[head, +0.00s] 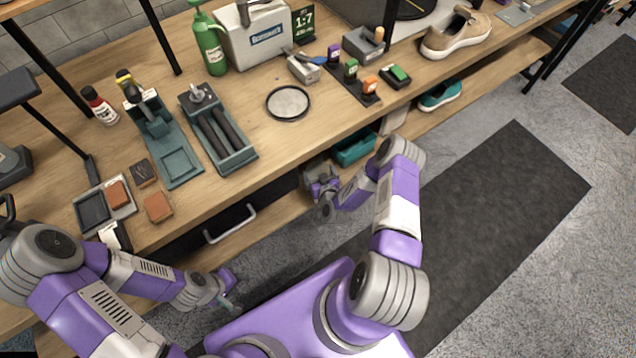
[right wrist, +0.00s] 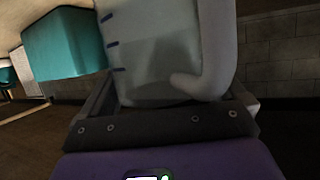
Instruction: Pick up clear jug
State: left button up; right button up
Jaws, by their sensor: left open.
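The clear jug (right wrist: 150,40) fills the middle of the right wrist view. It is upright and greyish, with blue measuring marks on its left and a thick handle (right wrist: 215,50) on its right. My right gripper (right wrist: 165,105) is right up at it, with a dark finger on either side of its lower part. I cannot tell whether the fingers press on it. In the head view my right gripper (head: 322,190) is low, at the lower shelf under the bench edge; the jug is hard to make out there. My left gripper (head: 228,292) is open and empty, in front of the bench at lower left.
A teal box (head: 354,149) is on the lower shelf beside my right gripper; it also shows in the right wrist view (right wrist: 65,45). A drawer handle (head: 230,224) sticks out to the left.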

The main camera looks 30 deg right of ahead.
jog(key=c, duration=0.7)
jog(key=shift+c, duration=0.2)
jog(key=shift+r, duration=0.1)
